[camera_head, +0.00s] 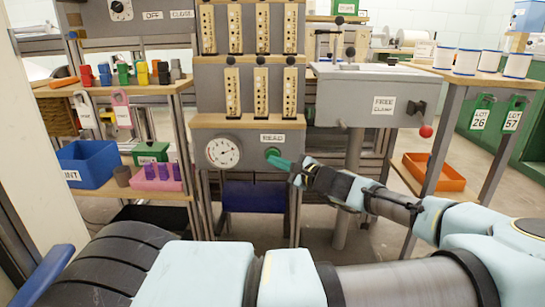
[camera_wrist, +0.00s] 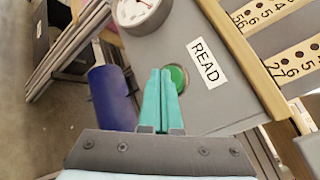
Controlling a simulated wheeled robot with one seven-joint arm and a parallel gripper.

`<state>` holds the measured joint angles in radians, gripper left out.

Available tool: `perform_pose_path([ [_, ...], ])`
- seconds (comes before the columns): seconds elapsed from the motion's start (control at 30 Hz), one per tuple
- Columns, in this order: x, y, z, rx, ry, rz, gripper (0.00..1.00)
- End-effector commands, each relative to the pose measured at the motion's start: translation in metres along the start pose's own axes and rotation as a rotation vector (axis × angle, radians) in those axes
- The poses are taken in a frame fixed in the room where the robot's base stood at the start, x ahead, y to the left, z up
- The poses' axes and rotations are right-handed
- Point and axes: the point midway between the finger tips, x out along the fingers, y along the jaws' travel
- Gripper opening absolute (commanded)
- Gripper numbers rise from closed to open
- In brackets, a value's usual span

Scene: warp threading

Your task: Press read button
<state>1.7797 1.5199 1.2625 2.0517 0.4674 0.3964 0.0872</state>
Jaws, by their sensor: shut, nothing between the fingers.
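The read button is a round green button (camera_wrist: 178,77) on a grey panel (camera_wrist: 214,104), with a white READ label (camera_wrist: 207,62) beside it in the wrist view. In the head view the button (camera_head: 271,152) sits under the READ label (camera_head: 272,138), partly covered by my fingertips. My gripper (camera_wrist: 160,72) is shut and empty, its green fingers together. Its tips are close to the left side of the button in the wrist view. I cannot tell whether they touch it.
A round dial (camera_head: 223,152) is on the same panel, left of the button. Wooden strips with numbers (camera_head: 246,92) stand above it. A blue bin (camera_head: 88,163) is on the left shelf. A grey box labelled FREE CLAMP (camera_head: 345,100) stands to the right.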

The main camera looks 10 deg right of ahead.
Motion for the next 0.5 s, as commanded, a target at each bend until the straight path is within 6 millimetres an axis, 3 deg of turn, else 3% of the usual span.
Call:
perform_pose_path([
  [0.5,0.0042,-0.0032,-0.0028,0.0,0.0,0.0,0.0],
])
